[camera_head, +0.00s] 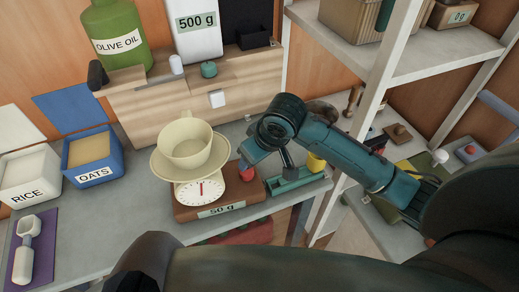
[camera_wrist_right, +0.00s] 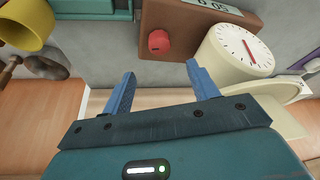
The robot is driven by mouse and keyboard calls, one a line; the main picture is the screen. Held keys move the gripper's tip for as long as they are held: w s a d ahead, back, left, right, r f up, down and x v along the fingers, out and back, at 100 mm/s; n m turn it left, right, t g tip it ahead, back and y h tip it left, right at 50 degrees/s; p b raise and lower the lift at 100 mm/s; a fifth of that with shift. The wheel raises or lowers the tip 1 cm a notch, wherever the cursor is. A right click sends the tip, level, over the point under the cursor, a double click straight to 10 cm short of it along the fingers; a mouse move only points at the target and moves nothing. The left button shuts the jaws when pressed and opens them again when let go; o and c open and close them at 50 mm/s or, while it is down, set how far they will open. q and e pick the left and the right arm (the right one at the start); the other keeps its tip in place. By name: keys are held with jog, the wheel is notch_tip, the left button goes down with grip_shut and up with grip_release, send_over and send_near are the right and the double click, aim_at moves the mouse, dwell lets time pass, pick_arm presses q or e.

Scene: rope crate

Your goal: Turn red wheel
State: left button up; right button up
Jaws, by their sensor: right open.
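The red wheel (camera_wrist_right: 158,42) is a small knob on the brown base (camera_wrist_right: 185,15) of a kitchen scale with a round white dial (camera_wrist_right: 243,50). In the head view the wheel (camera_head: 249,174) shows at the scale's right side, partly covered by my right gripper (camera_head: 250,158). In the wrist view my right gripper (camera_wrist_right: 162,84) is open, its two blue fingers apart and nothing between them. The wheel lies beyond the fingertips, roughly in line with the gap, with no contact visible. My left gripper is not in view.
A cream bowl (camera_head: 187,148) stands on the scale's pan (camera_head: 164,169). A green tray (camera_head: 294,182) and a yellow cup (camera_head: 316,162) are close to the right. A white shelf post (camera_head: 383,75) rises beside my right arm. Oats (camera_head: 92,171) and rice (camera_head: 30,186) bins stand left.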

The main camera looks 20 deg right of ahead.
jog(key=shift+v, duration=1.45)
